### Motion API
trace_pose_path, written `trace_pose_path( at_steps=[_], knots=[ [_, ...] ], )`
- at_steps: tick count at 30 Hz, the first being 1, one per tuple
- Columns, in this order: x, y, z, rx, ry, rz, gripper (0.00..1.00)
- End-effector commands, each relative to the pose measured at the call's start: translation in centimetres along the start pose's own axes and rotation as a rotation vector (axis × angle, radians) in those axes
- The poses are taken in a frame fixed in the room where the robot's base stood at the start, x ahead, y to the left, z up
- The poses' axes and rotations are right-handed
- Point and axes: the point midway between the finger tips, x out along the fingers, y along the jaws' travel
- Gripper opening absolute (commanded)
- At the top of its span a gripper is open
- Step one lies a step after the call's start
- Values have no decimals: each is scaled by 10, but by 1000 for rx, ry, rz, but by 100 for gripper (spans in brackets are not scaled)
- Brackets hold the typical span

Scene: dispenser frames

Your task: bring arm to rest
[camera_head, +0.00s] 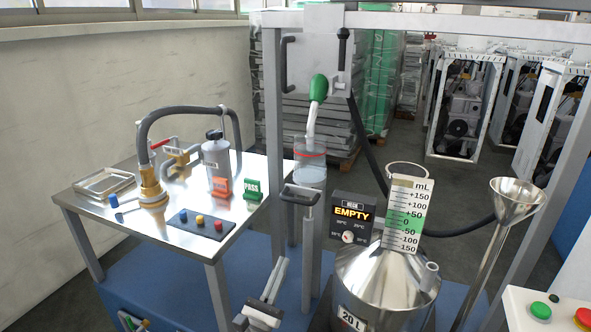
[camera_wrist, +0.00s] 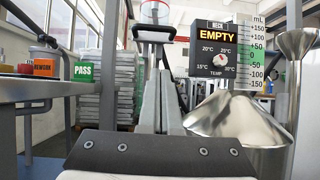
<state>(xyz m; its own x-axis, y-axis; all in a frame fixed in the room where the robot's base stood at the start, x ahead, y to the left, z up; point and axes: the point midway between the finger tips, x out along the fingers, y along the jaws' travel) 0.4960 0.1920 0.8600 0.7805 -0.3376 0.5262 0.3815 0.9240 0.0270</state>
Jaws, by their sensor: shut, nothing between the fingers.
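My gripper (camera_head: 277,272) shows at the bottom middle of the head view, in front of the frame. Its grey fingers are together, with nothing between them. In the wrist view the gripper (camera_wrist: 162,82) points forward from a dark plate with several screws. A post with a black-topped handle (camera_head: 300,194) stands beyond and to the right of the fingers in the head view. That handle (camera_wrist: 155,33) also shows ahead of the fingers in the wrist view. The gripper appears apart from it. The rest of the arm is largely out of view.
A steel table (camera_head: 92,203) with a hose, bottle, PASS sign and buttons stands at left. A steel can (camera_head: 385,285) with an mL scale stands at right, beside an EMPTY display (camera_head: 352,216) and a funnel (camera_head: 517,198). A green nozzle (camera_head: 319,88) hangs above.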

Motion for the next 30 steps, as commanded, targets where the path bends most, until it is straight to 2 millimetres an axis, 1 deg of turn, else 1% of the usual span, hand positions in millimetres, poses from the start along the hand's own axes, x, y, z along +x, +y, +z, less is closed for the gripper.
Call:
trace_pose_path(
  at_steps=[1,2,5,6,8,9,12,14,15,18,21,24,30],
  knots=[
    [7,-11,1,9,18,-52,0],
    [12,-19,2,15,31,-90,0],
    [26,-53,2,45,90,-249,0],
    [30,-69,3,59,116,-320,0],
    [35,-92,4,83,155,-429,0],
    [37,-106,4,99,180,-499,0],
    [38,-140,7,144,240,-672,0],
    [37,-159,10,175,274,-772,0],
    [36,-171,12,196,295,-838,0],
    [30,-196,17,256,347,-1000,0],
    [23,-218,24,323,396,-1155,0],
    [14,-235,33,398,441,-1301,0],
    [-3,-259,56,570,518,-1573,0]
  ],
)
